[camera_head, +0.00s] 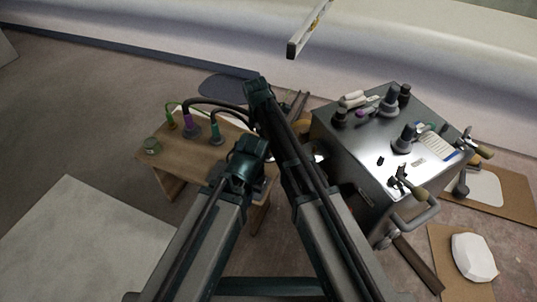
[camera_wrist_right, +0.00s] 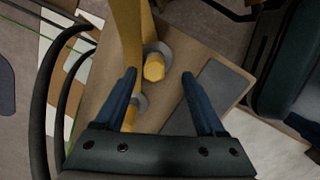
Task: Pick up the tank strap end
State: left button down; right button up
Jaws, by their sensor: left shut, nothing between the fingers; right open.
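In the right wrist view a yellow strap-like piece (camera_wrist_right: 128,45) runs down from the top edge, passing close to the left finger. A short yellow peg-shaped end (camera_wrist_right: 154,70) stands in a grey ring between and beyond the fingertips. I cannot tell for sure which yellow piece is the tank strap end. My right gripper (camera_wrist_right: 158,75) is open, with empty space between its blue fingers. In the head view it is hidden behind my arms. My left gripper (camera_head: 260,186) is shut and empty near the bench, largely masked by its own links.
A metal cabinet (camera_head: 350,145) with fittings on top stands to the right. A pale sheet (camera_head: 75,245) lies on the floor at left. My two arms are close together.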

jog(key=shift+w+d+f+b, duration=0.1)
jog(key=shift+d+f+b, duration=0.1)
jog(key=shift+f+b, duration=0.65)
jog(key=shift+w+d+f+b, duration=0.15)
jog(key=shift+d+f+b, duration=0.1)
jog(key=shift+f+b, duration=0.65)
jog(key=shift+w+d+f+b, duration=0.1)
jog(key=shift+d+f+b, duration=0.1)
jog(key=shift+f+b, duration=0.65)
jog(key=shift+r, duration=0.1)
jog(key=shift+c, duration=0.2)
grip_shut()
